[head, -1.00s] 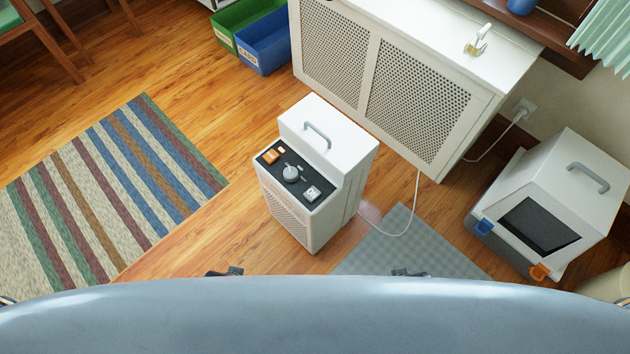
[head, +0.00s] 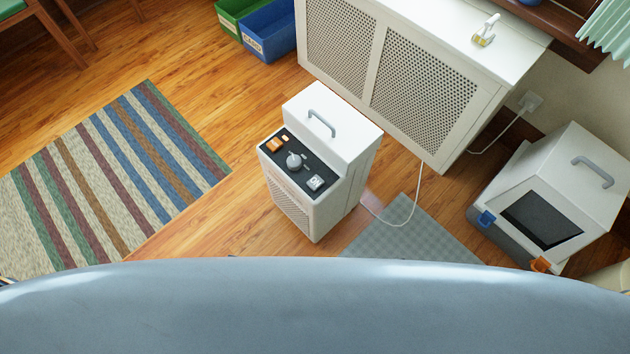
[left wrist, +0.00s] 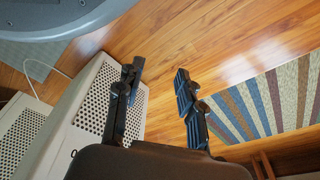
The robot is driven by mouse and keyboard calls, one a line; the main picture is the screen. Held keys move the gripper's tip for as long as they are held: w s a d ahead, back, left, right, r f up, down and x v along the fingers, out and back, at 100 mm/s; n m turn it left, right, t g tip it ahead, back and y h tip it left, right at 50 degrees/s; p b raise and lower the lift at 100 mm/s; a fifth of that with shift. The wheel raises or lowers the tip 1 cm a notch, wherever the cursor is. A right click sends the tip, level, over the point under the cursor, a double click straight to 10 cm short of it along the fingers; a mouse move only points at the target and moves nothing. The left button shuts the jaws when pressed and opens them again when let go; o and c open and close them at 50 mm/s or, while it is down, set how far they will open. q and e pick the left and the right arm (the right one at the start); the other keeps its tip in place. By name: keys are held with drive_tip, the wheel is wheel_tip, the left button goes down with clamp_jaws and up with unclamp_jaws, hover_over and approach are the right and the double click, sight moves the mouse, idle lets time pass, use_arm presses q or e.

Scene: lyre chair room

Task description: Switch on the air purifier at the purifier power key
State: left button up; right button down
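The air purifier (head: 330,150) is a white box with a grey top handle, standing on the wood floor in the middle of the head view. Its dark sloped panel (head: 300,166) carries an orange switch (head: 273,145), a small orange piece (head: 285,137), a grey knob (head: 294,161) and a whitish marked key (head: 315,182). I cannot tell which is the power key or read its state. My left gripper (left wrist: 157,74) is open and empty in the left wrist view, with a white perforated housing (left wrist: 92,95) beside and beyond it. My right gripper is out of view.
A white perforated cabinet (head: 420,95) stands behind the purifier. A white box with a dark window (head: 541,218) is at right. A cord (head: 415,205) trails over a grey mat (head: 410,232). A striped rug (head: 120,170) lies left; bare floor lies between it and the purifier.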

use_arm(q)
drive_tip(key=shift+d, duration=0.15)
clamp_jaws()
drive_tip(key=shift+d, duration=0.1)
idle(1.0)
